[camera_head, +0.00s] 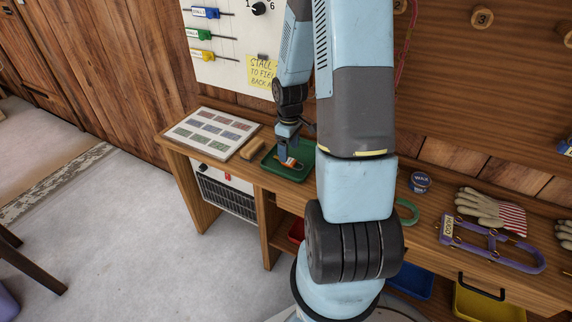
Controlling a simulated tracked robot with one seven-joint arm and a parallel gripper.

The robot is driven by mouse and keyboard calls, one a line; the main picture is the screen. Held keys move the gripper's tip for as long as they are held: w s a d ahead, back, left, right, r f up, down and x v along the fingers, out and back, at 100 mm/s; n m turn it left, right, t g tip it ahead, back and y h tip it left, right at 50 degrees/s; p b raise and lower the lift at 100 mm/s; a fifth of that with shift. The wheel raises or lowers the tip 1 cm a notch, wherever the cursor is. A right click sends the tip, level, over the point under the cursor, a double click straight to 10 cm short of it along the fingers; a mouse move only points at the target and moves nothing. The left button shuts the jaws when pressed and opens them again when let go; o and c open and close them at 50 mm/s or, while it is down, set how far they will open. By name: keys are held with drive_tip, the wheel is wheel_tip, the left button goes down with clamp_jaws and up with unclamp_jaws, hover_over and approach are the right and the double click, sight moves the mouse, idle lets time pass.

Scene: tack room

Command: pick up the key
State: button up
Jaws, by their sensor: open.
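My gripper (287,150) points down over the green tray (271,168) on the wooden bench, left of my own arm in the head view. It is open. A small orange and white item (293,164) shows in the tray right at the fingertips; it may be the key with a tag, but it is too small to tell. Whether the fingers touch it or stand around it cannot be made out. The right part of the tray is partly hidden by my arm.
A framed card sheet (212,133) and a wooden block (252,149) lie left of the tray. A wax tin (420,182), gloves (488,208) and a purple halter (492,256) lie right of my arm. A white board (231,50) with colored tags stands behind.

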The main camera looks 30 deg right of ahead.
sight(289, 161)
drive_tip(key=shift+w+d+f, duration=0.1)
drive_tip(key=shift+w+f, duration=0.1)
drive_tip(key=shift+f, duration=1.15)
drive_tip(key=shift+w+d+f, duration=0.1)
drive_tip(key=shift+w+f, duration=0.1)
drive_tip(key=shift+f, duration=1.1)
drive_tip(key=c, duration=1.1)
drive_tip(key=shift+r, duration=0.15)
drive_tip(key=shift+c, duration=0.2)
